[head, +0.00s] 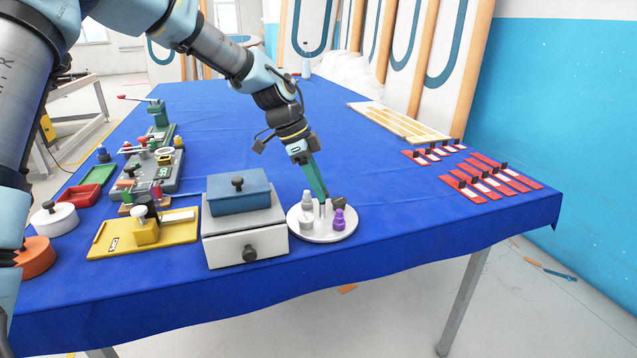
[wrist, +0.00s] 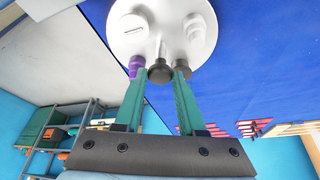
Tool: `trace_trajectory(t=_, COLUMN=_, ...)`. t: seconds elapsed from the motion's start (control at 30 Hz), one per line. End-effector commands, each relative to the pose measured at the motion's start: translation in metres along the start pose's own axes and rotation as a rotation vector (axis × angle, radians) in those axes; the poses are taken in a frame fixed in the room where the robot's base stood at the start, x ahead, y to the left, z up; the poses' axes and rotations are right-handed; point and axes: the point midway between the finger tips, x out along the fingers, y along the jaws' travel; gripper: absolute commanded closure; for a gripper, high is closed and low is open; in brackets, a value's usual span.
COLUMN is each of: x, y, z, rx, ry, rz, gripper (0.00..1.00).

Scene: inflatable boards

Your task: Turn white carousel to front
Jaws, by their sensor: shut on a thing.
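The white carousel (head: 323,233) is a round disc near the front edge of the blue table, right of a grey drawer box. It carries a grey-white bottle (head: 306,205), a purple bottle (head: 339,219) and a dark piece (head: 338,202). My gripper (head: 322,197) reaches down onto the carousel from above. In the wrist view, the white carousel (wrist: 160,12) lies beyond the fingertips, and a dark round knob (wrist: 160,71) sits between my two green fingers. The gripper is shut on this knob. The purple bottle (wrist: 136,64) is by the left fingertip.
The grey drawer box (head: 245,240) with a blue box (head: 239,193) on top stands close left of the carousel. A yellow tray (head: 175,245) is further left. Red strips (head: 490,180) lie at the right. The table's middle (head: 250,125) is mostly clear.

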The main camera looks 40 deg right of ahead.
Motion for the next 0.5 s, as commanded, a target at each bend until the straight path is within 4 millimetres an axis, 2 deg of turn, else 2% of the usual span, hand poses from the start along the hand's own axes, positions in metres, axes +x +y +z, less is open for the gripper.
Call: trace_trajectory(t=0.5, x=-0.0004, y=-0.0023, z=-0.0005, rx=0.230, ry=0.001, rz=0.097, gripper=1.00)
